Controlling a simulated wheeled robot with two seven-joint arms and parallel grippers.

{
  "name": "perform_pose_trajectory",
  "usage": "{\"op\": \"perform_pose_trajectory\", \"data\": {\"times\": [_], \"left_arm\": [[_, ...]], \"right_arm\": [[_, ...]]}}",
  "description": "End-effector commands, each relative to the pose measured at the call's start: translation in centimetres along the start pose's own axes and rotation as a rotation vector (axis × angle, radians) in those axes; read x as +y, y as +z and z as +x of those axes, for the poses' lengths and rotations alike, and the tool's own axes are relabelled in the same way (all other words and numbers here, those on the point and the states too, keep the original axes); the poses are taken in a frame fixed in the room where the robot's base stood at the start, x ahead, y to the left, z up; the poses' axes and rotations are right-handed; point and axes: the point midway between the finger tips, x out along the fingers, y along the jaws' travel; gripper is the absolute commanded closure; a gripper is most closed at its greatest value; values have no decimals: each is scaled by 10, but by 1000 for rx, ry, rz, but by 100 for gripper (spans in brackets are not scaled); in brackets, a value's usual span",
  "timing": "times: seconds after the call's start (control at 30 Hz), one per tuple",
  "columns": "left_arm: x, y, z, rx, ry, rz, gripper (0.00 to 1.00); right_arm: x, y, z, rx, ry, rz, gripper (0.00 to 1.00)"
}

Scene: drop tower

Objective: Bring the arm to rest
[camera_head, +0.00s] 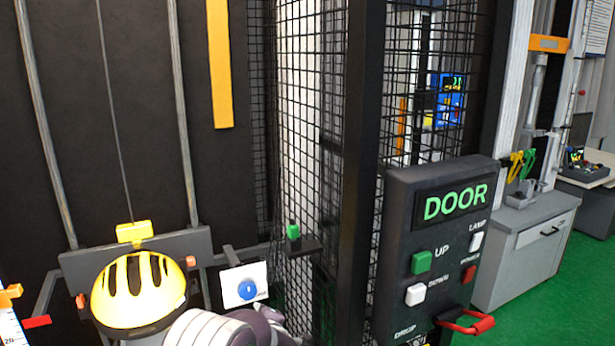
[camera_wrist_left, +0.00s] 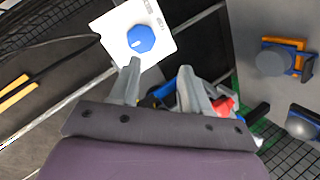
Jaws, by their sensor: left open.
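My left arm (camera_head: 229,328) shows as a white and purple link at the bottom edge of the head view; its fingers cannot be made out there. In the left wrist view my left gripper (camera_wrist_left: 158,84) is open, its two grey fingers apart with nothing held between them. A blue knob (camera_wrist_left: 141,39) on a white plate (camera_wrist_left: 116,22) appears just beyond the left fingertip, and I cannot tell whether they touch. The knob also shows in the head view (camera_head: 247,289), just above my arm. My right gripper is in neither view.
A yellow helmet (camera_head: 138,289) sits on the drop carriage at left. A black mesh cage with a dark post (camera_head: 360,150) stands in the middle. A control box (camera_head: 437,240) reading DOOR, with a red handle (camera_head: 466,323), is close on the right. Green floor and a grey cabinet (camera_head: 525,245) lie beyond.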

Motion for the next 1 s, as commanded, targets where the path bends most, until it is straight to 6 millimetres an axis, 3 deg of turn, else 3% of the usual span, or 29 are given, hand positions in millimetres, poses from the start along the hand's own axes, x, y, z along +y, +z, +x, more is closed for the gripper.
{"op": "perform_pose_trajectory", "data": {"times": [0.07,0.17,0.2,0.27,0.3,0.4,0.5,0.57,0.63,1.0], "left_arm": [[-9,17,-20,-201,-17,190,53],[-42,30,-72,-517,-55,504,53],[-62,28,-100,-642,-76,632,53],[-93,15,-145,-818,-114,813,53],[-114,1,-176,-923,-143,923,53],[-157,-41,-241,-1112,-211,1129,53],[-181,-81,-286,-1192,-261,1238,53],[-182,-103,-302,-1171,-264,1255,53],[-172,-114,-303,-1122,-251,1229,53],[-170,-118,-299,-1103,-252,1211,53]], "right_arm": [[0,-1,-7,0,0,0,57],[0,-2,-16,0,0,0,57],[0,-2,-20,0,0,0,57],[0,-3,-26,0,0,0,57],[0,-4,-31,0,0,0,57],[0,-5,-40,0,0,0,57],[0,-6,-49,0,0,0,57],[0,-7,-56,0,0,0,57],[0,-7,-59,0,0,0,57],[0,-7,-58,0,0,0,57]]}}
